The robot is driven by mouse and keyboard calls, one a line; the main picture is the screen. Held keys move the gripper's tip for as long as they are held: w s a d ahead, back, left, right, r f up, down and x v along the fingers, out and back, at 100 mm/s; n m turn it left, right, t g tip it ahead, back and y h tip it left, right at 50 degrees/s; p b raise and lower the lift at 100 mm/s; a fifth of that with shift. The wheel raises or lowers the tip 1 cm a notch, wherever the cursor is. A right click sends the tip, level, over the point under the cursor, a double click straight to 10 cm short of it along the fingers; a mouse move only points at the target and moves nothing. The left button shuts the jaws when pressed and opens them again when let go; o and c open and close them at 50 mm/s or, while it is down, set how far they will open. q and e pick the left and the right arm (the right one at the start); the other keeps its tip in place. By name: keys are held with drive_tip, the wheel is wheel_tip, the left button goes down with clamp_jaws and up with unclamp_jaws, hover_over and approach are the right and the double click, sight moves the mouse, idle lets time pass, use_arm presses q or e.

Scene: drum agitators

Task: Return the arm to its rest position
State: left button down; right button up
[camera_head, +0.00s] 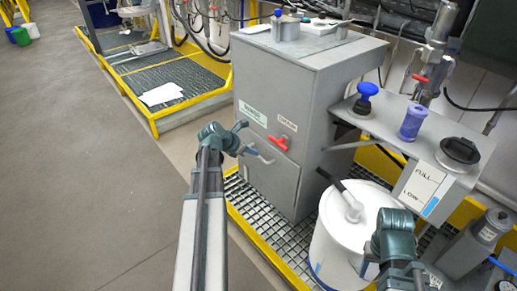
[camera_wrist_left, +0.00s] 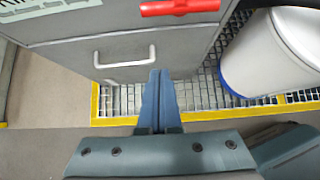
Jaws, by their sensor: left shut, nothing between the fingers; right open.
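My left arm reaches up from the bottom of the head view. Its gripper (camera_head: 242,127) is shut and empty, in front of the grey cabinet, near a pale drawer handle (camera_head: 259,153). In the left wrist view the closed blue-grey fingers (camera_wrist_left: 158,78) point at the cabinet front, just right of the white handle (camera_wrist_left: 125,57). I cannot tell whether they touch the cabinet. My right gripper (camera_head: 370,262) is at the lower right, in front of the white drum (camera_head: 336,240). It is open, with its fingers hard to make out.
The grey cabinet (camera_head: 290,100) with a red handle (camera_head: 277,143) stands on a yellow-edged grating (camera_head: 262,218). A shelf with a blue knob (camera_head: 367,90), a purple cylinder (camera_head: 412,122) and a black cap (camera_head: 460,150) is at right.

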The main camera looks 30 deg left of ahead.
use_arm(q)
drive_tip(key=shift+s+a+r, duration=0.1)
drive_tip(key=shift+s+r, duration=0.15)
drive_tip(key=s+d+r+m+g+p, duration=0.2)
drive_tip(key=d+r+m+g+p, duration=0.15)
drive_tip(key=d+m+p, duration=0.6)
drive_tip(key=s+d+r+m+g+p, duration=0.1)
drive_tip(key=d+r+m+g+p, duration=0.2)
drive_tip(key=d+m, duration=0.75)
drive_tip(key=s+d+r+m+g+y+p, duration=0.1)
drive_tip(key=s+d+r+m+y+p, duration=0.1)
drive_tip(key=s+d+r+m+p, duration=0.4)
drive_tip(key=s+d+r+m+g+y+p, duration=0.1)
drive_tip(key=s+d+r+m+y+p, duration=0.1)
drive_tip(key=s+d+r+m+p, duration=0.4)
drive_tip(key=s+d+m, duration=0.1)
drive_tip(key=d+m, duration=0.3)
drive_tip(key=d, duration=0.3)
drive_tip(key=shift+s, duration=0.15)
drive_tip(key=shift+d, duration=0.1)
